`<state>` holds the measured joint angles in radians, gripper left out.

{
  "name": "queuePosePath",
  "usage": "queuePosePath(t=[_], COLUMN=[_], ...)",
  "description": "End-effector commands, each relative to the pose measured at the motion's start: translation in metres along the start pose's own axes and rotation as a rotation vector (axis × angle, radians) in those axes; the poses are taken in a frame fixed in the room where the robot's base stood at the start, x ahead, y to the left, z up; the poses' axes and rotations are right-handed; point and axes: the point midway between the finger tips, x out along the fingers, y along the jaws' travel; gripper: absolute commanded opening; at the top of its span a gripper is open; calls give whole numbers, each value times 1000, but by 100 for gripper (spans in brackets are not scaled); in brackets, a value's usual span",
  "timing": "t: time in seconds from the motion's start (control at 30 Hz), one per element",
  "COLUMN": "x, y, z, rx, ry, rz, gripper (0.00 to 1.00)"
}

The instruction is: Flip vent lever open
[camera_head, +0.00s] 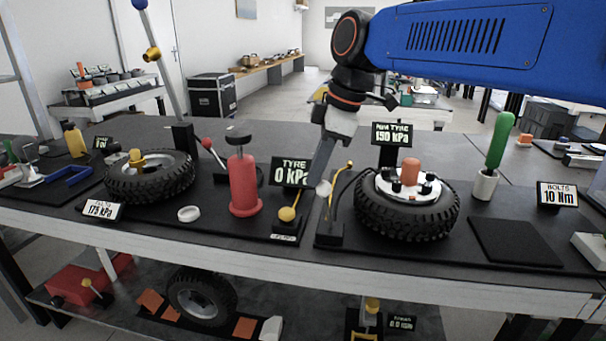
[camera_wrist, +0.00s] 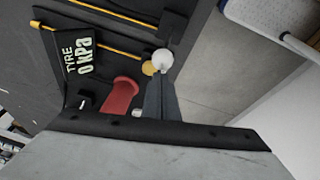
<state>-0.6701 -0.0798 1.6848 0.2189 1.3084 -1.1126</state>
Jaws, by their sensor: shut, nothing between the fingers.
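My gripper (camera_head: 317,186) points down over the bench between the red pump and the right wheel, its fingers together and empty. In the wrist view its fingertips (camera_wrist: 160,80) lie close beside a white ball (camera_wrist: 163,60) and a yellow ball (camera_wrist: 149,68). The white ball shows right at the fingers in the head view (camera_head: 323,188); I cannot tell whether they touch. The yellow ball (camera_head: 287,214) sits low on a small base with a label (camera_head: 285,238) too small to read. No part is clearly marked as the vent lever, and the fingers partly cover this area.
The red pump (camera_head: 243,186) stands left of my gripper. A sign reading TYRE 0 kPa (camera_head: 290,172) stands behind. A yellow rod (camera_head: 334,190) on a black base (camera_head: 330,236) rises close to the right, beside the right wheel (camera_head: 405,214). A dark mat (camera_head: 515,243) lies bare farther right.

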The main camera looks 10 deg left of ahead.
Motion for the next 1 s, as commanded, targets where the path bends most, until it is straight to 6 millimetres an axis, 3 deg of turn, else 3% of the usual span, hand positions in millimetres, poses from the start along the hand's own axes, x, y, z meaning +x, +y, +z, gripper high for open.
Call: queuePosePath(t=[0.7, 1.0], x=[-20, -21], y=[-11, -12], z=[67, 70], rx=[28, 22], ry=[457, 461], rz=[87, 86], gripper=[0, 0])
